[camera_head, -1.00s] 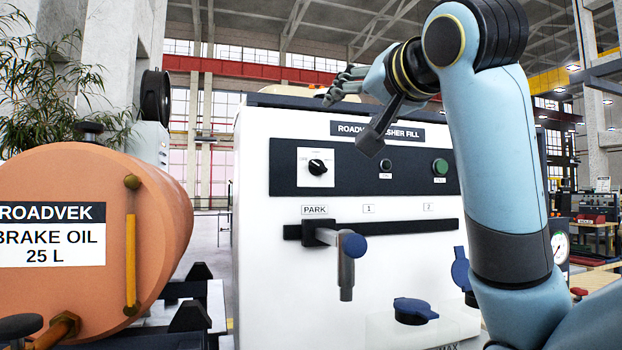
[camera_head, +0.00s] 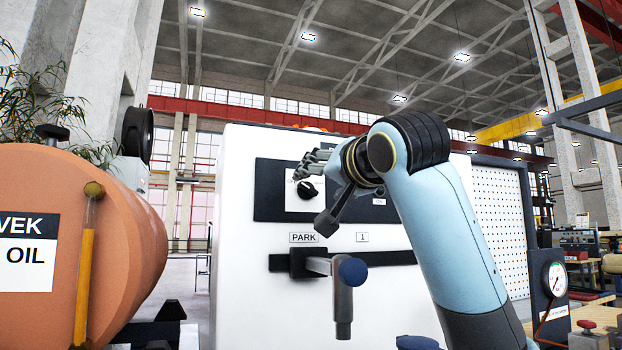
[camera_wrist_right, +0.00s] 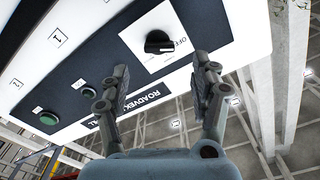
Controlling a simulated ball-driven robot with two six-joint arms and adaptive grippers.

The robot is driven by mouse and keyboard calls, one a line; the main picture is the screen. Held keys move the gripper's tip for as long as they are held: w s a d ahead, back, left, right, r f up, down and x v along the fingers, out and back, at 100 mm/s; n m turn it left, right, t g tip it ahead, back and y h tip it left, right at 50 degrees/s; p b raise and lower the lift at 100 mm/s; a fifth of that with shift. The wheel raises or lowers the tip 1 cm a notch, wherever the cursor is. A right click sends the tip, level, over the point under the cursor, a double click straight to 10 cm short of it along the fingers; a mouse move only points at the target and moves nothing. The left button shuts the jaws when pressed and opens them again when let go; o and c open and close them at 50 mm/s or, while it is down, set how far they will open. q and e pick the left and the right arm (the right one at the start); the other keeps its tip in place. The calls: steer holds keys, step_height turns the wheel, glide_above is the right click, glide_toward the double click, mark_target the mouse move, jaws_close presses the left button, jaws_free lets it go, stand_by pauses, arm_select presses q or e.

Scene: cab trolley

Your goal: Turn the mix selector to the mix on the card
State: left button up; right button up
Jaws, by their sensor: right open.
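The mix selector is a black round knob (camera_head: 307,190) on a small white plate on the dark panel of the white washer-fill cabinet. In the wrist view the knob (camera_wrist_right: 158,42) has a pale pointer line, and the plate around it (camera_wrist_right: 165,62) shows "OFF"; its other marks are not readable. My right gripper (camera_head: 312,164) is just in front of the knob, beside it in the head view. In the wrist view it (camera_wrist_right: 161,64) is open, its fingers apart on either side of the plate, the knob between and beyond them, not touched. No mix card can be made out. My left gripper is out of view.
Below the panel, a slotted rail (camera_head: 400,258) carries a nozzle with a blue knob (camera_head: 352,271) at "PARK". An orange brake-oil drum (camera_head: 130,225) stands at left. A green button (camera_wrist_right: 49,118) sits farther along the panel. A gauge (camera_head: 556,279) stands at right.

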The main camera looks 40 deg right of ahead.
mark_target(310, 189)
steer(key=x, duration=0.5)
steer(key=shift+w+a+f, duration=0.1)
steer(key=shift+w+f, duration=0.05)
steer(key=shift+f, duration=0.1)
steer(key=shift+w, duration=0.55)
steer(key=c, duration=1.2)
steer(key=shift+o, duration=0.2)
